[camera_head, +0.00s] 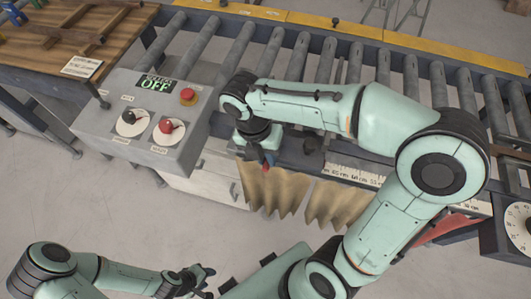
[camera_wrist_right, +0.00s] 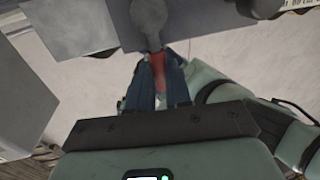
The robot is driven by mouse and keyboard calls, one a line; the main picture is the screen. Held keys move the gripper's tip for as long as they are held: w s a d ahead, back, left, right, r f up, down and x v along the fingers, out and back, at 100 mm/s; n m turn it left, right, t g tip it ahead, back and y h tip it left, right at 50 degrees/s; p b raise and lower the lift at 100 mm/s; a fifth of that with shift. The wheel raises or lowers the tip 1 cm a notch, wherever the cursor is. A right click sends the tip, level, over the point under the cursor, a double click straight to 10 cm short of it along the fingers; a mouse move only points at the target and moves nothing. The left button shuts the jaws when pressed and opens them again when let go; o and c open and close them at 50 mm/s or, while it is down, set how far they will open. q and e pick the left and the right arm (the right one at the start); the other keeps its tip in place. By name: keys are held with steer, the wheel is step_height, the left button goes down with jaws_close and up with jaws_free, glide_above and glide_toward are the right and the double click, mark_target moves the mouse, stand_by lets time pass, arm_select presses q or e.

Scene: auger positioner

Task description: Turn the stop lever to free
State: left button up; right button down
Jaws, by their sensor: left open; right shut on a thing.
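The stop lever shows in the right wrist view as a grey rounded pivot with a red handle (camera_wrist_right: 158,66) hanging from it. My right gripper (camera_wrist_right: 159,85) is shut on the red handle, one dark finger on each side. In the head view, my right gripper (camera_head: 266,160) is at the front rail of the roller conveyor, with a bit of red at its fingertips; my arm hides most of the lever there. I cannot read any free or locked marking. My left gripper (camera_head: 201,281) is open and empty, low in the picture, away from the conveyor.
A grey control box (camera_head: 190,140) with a display reading OFF, a red button and two knobs stands left of my right gripper. The roller conveyor (camera_head: 235,55) runs behind. Brown sacking (camera_head: 270,192) hangs below the rail. A white dial (camera_head: 520,226) is at far right. Open floor lies front left.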

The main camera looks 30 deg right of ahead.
steer(key=c, duration=1.1)
jaws_free()
steer(key=shift+o, duration=0.2)
arm_select(q)
steer(key=w+r+p, duration=0.2)
steer(key=w+r, duration=0.1)
steer(key=shift+w+r, duration=0.1)
steer(key=shift+r, duration=0.1)
arm_select(e)
step_height(320, 180, up, 13)
steer(key=w+a, duration=0.1)
steer(key=w, duration=0.1)
steer(key=shift+a, duration=0.35)
